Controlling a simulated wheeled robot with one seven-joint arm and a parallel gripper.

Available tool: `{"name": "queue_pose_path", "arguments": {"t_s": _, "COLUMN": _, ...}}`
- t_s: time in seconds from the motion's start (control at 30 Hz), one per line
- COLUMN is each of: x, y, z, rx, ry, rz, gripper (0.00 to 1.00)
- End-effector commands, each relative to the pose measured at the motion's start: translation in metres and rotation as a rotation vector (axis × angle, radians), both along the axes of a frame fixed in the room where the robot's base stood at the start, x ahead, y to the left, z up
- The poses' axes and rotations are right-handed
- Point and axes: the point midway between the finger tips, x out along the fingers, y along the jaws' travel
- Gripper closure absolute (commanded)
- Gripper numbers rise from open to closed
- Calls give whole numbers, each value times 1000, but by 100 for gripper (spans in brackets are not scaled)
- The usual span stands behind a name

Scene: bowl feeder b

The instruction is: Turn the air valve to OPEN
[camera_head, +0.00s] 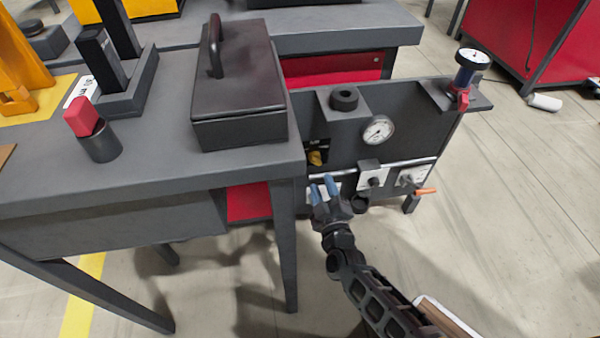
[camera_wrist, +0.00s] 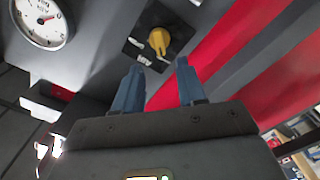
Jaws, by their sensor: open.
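A yellow knob (camera_head: 315,158) sits on a black plate on the front of the grey panel unit, beside the bench leg. In the wrist view the knob (camera_wrist: 158,41) shows beyond and between my fingertips, on its dark plate with white lettering too small to read. My gripper (camera_head: 327,186) is open and empty, with two blue fingers pointing at the panel, just below the knob in the head view. In the wrist view my gripper (camera_wrist: 158,72) has its fingers apart, and they do not appear to touch the knob.
A round gauge (camera_head: 378,130) is right of the knob and also shows in the wrist view (camera_wrist: 42,22). An orange lever (camera_head: 425,191) and a red-based filter (camera_head: 464,90) are further right. The grey bench (camera_head: 150,165) stands close on the left.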

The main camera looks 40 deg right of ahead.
Motion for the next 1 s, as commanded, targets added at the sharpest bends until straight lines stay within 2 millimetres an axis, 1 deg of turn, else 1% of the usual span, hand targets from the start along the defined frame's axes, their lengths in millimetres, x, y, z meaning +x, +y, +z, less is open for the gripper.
{"name": "queue_pose_path", "arguments": {"t_s": 0.17, "x": 15, "y": -11, "z": -1, "rx": -5, "ry": 0, "rz": -4, "gripper": 60}}
{"name": "queue_pose_path", "arguments": {"t_s": 0.4, "x": 45, "y": -31, "z": -2, "rx": -4, "ry": -1, "rz": -3, "gripper": 60}}
{"name": "queue_pose_path", "arguments": {"t_s": 0.5, "x": 55, "y": -38, "z": -2, "rx": -3, "ry": -1, "rz": -4, "gripper": 60}}
{"name": "queue_pose_path", "arguments": {"t_s": 0.7, "x": 65, "y": -44, "z": -1, "rx": -3, "ry": 1, "rz": -2, "gripper": 60}}
{"name": "queue_pose_path", "arguments": {"t_s": 0.93, "x": 65, "y": -44, "z": 0, "rx": -2, "ry": 2, "rz": -1, "gripper": 60}}
{"name": "queue_pose_path", "arguments": {"t_s": 0.97, "x": 65, "y": -44, "z": 0, "rx": -2, "ry": 2, "rz": -1, "gripper": 61}}
{"name": "queue_pose_path", "arguments": {"t_s": 1.0, "x": 65, "y": -44, "z": 0, "rx": -3, "ry": 1, "rz": -2, "gripper": 64}}
